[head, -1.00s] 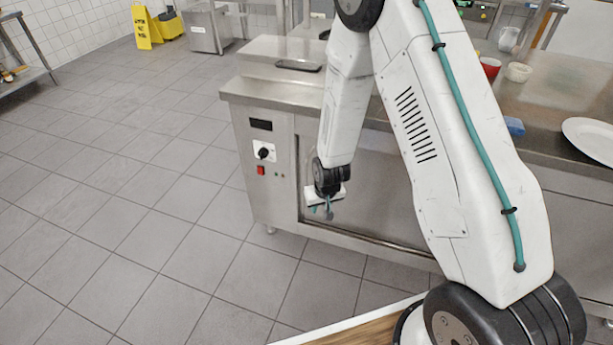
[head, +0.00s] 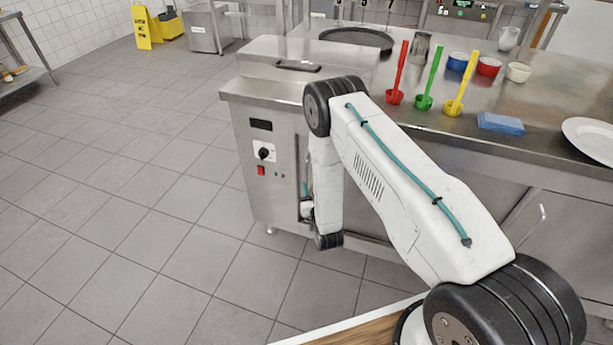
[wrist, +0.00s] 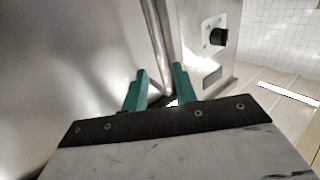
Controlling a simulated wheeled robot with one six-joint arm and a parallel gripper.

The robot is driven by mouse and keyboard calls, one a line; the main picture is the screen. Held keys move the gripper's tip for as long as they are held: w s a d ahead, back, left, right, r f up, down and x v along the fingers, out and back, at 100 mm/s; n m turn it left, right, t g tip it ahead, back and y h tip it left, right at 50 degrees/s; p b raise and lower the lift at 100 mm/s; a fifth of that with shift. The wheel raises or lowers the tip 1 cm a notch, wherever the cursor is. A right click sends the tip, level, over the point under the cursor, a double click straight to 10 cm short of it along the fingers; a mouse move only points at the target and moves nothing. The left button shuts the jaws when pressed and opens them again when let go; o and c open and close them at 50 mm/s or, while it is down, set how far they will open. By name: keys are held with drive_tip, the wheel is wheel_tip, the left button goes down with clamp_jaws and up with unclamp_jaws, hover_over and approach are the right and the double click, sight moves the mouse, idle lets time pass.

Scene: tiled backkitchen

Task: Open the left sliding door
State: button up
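The left sliding door (head: 364,205) is a steel panel under the counter, partly hidden behind my arm in the head view. In the wrist view, its panel (wrist: 70,70) seems to fill the left side. My gripper (wrist: 160,88) has two green fingers spread apart. An upright metal bar or edge (wrist: 157,45) runs down between them, close to the cabinet's control end; I cannot tell whether the fingers touch it. In the head view, my gripper (head: 305,198) is low at the door's left end, mostly hidden by my arm.
The control panel (head: 263,153) with a black knob and red switch is left of my gripper. Red, green and yellow ladles, bowls, a blue cloth (head: 501,123) and a white plate (head: 590,138) are on the counter (head: 470,140). The tiled floor (head: 130,220) at left is clear.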

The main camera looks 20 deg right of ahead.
sight(307, 177)
drive_tip(key=w, duration=0.6)
drive_tip(key=shift+w+d, duration=0.15)
clamp_jaws()
